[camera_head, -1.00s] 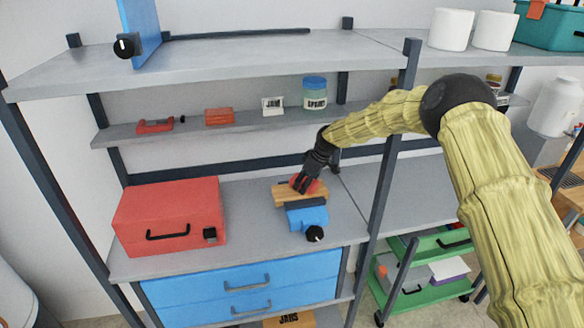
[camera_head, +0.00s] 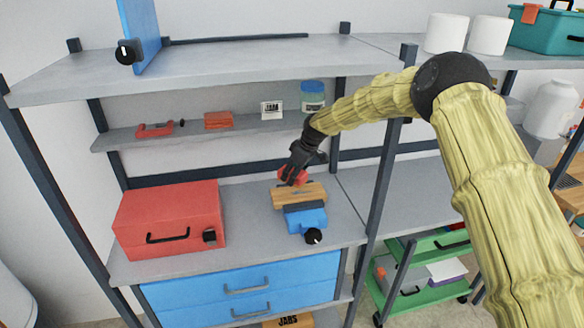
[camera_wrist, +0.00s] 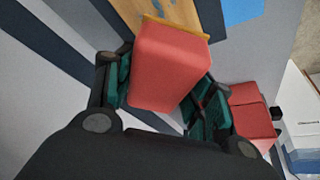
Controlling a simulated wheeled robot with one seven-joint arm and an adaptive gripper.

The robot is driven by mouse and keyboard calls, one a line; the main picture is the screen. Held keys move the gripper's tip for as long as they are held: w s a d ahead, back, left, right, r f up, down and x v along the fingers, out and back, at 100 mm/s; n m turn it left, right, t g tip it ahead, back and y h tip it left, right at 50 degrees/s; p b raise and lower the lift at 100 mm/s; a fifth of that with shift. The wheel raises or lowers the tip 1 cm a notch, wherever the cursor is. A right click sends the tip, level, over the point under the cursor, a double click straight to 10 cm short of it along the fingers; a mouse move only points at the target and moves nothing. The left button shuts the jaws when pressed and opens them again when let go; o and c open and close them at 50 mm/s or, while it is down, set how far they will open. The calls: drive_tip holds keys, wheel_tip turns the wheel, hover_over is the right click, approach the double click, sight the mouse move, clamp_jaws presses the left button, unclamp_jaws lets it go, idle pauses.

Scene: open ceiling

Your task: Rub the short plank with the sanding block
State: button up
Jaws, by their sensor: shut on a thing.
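My gripper (camera_head: 294,168) is shut on the red sanding block (camera_head: 293,177). The block fills the middle of the wrist view (camera_wrist: 165,65) between the green-padded fingers (camera_wrist: 160,85), with a thin yellowish edge on its far side. The short plank (camera_head: 298,195) is light wood and lies flat behind the blue vise (camera_head: 308,220), with a dark jaw bar along its near side. The block is at the plank's back left edge in the head view. I cannot tell whether it touches the wood. Part of the plank (camera_wrist: 180,12) shows beyond the block in the wrist view.
A red toolbox (camera_head: 168,218) stands left of the plank on the grey bench (camera_head: 245,215). Above, a narrow shelf (camera_head: 190,132) holds a red clamp, a red box, a card and a jar. A dark post (camera_head: 388,165) stands to the right, near my arm.

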drive_tip(key=shift+r, duration=1.1)
